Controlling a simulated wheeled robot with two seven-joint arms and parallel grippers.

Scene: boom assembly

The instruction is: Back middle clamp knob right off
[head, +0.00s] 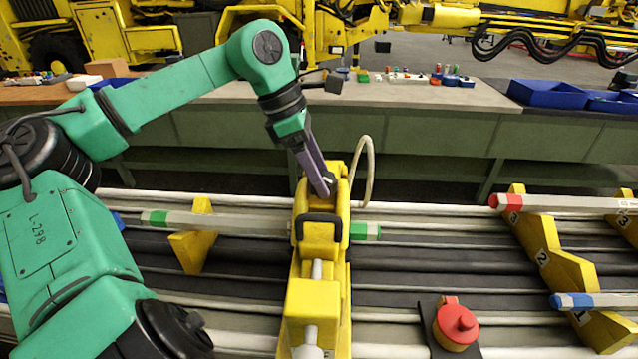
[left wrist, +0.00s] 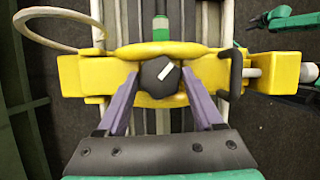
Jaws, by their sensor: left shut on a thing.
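The yellow clamp (head: 318,232) stands in the middle of the head view, around a grey bar with green ends (head: 240,222). The clamp's black round knob (left wrist: 160,76) with a white pointer line shows in the left wrist view, on top of the yellow clamp body (left wrist: 120,68). The white line slants up to the right. My left gripper (head: 328,186) reaches down to the clamp's back part. In the left wrist view its purple fingers (left wrist: 160,90) are on both sides of the knob and shut on it. My right gripper is not clearly in view.
A red-topped knob (head: 456,325) sits on a dark plate at the front right. Yellow numbered racks (head: 550,255) hold red-ended and blue-ended bars at the right. A beige hose loop (head: 368,165) rises beside the clamp. A workbench with blue bins (head: 545,94) stands behind.

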